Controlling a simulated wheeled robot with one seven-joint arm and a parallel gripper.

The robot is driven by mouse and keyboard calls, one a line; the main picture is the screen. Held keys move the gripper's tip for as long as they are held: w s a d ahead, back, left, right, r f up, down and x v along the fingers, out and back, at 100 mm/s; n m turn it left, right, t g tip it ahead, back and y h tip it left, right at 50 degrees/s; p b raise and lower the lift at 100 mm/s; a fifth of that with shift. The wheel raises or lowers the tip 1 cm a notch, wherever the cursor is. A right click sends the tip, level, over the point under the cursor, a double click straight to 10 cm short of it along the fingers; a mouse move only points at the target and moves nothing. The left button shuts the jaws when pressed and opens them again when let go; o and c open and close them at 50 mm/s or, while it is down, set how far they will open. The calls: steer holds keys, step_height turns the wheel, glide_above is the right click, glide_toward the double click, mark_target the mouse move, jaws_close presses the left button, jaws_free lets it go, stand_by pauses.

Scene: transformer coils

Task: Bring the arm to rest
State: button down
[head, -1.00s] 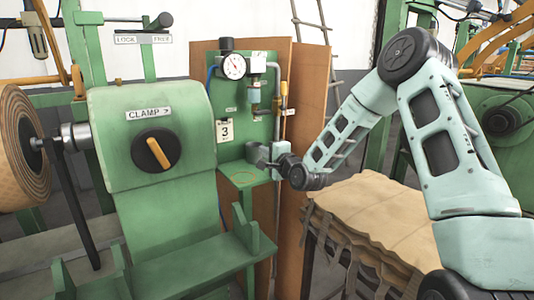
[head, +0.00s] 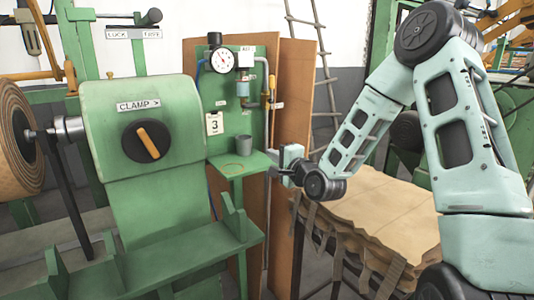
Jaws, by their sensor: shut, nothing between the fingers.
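My arm reaches in from the right, and my gripper (head: 273,171) is at its end, just right of the small green shelf (head: 228,170). The gripper is small here, partly seen from the side, and looks shut and empty. A grey cup (head: 244,145) stands upright on the shelf, left of the gripper and apart from it. A thin orange ring (head: 234,169) is marked on the shelf in front of the cup.
A green panel with a gauge (head: 222,61) rises behind the shelf. A green machine with a clamp knob (head: 148,141) and a coil roll (head: 15,135) stands left. Stacked tan sheets (head: 385,215) lie below my arm. A ladder (head: 317,70) leans behind.

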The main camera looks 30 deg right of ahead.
steer(key=s+a+n+g+y+p, duration=0.1)
steer(key=s+a+n+g, duration=0.25)
steer(key=a, duration=0.35)
steer(key=s+a+f+n+g+y+p, duration=0.1)
steer(key=s+a+n+g+p, duration=0.15)
steer(key=a+n, duration=0.35)
steer(key=s+a+n+g+y+p, duration=0.1)
steer(key=s+a+n+g+y, duration=0.2)
steer(key=a, duration=0.5)
steer(key=s+a+r+n+g+h+p, duration=0.2)
steer(key=s+n+g, duration=0.2)
steer(key=s, duration=1)
steer(key=s+a+r+n+g+h+p, duration=0.2)
steer(key=s+n+g, duration=0.3)
steer(key=s+n, duration=0.4)
steer(key=s+a+r, duration=0.1)
steer(key=s, duration=0.4)
steer(key=shift+s+a+h, duration=0.25)
steer(key=shift+s+h, duration=0.15)
